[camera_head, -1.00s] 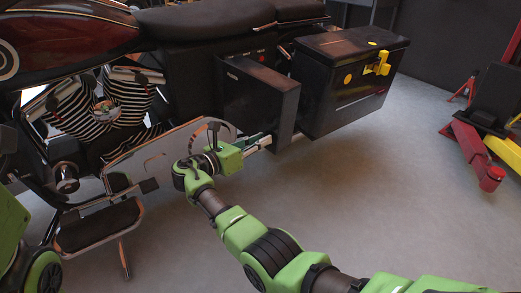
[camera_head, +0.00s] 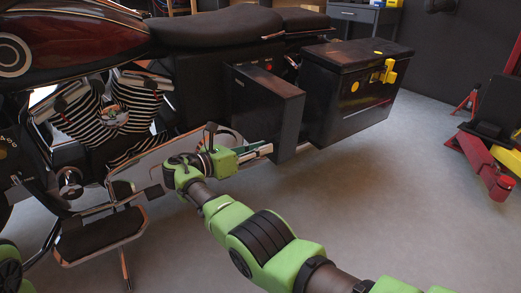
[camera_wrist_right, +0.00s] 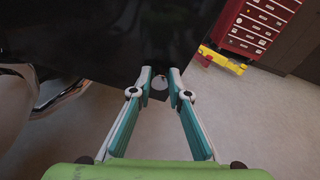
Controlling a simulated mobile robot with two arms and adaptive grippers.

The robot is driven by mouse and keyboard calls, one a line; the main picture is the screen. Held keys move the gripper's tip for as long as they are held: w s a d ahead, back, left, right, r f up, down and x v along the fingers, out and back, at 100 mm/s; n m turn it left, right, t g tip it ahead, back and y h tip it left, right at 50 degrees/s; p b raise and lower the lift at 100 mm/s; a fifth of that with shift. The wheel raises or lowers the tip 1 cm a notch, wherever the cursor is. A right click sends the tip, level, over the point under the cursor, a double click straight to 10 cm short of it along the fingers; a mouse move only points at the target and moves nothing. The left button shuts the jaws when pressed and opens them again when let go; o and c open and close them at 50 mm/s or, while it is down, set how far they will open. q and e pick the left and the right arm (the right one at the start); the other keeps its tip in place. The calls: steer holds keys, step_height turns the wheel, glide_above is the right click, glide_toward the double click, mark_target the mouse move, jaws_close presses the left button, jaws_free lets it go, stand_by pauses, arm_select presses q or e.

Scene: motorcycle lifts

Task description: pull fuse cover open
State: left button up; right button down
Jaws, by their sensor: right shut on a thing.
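The fuse cover (camera_head: 262,112) is a dark, flat panel on the motorcycle's side below the seat. It stands out at an angle from the dark body behind it, so a gap shows along its top. My right gripper (camera_head: 266,149) is at the cover's lower edge and shut on it. In the right wrist view the two teal-sided fingers (camera_wrist_right: 159,82) meet the bottom of the dark cover (camera_wrist_right: 100,38), with a small round grey piece between the tips. The exact grip point is partly hidden. My left gripper is out of view.
A black side case (camera_head: 345,105) with a yellow latch (camera_head: 388,71) sits right of the cover. A footboard (camera_head: 100,232) and engine (camera_head: 120,115) are to the left. A red lift part (camera_head: 485,170) stands at far right. The floor below is clear.

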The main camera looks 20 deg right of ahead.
mark_target(272, 116)
steer(key=shift+f, duration=0.15)
steer(key=c, duration=1.9)
jaws_free()
step_height(272, 116, up, 10)
steer(key=shift+r, duration=0.1)
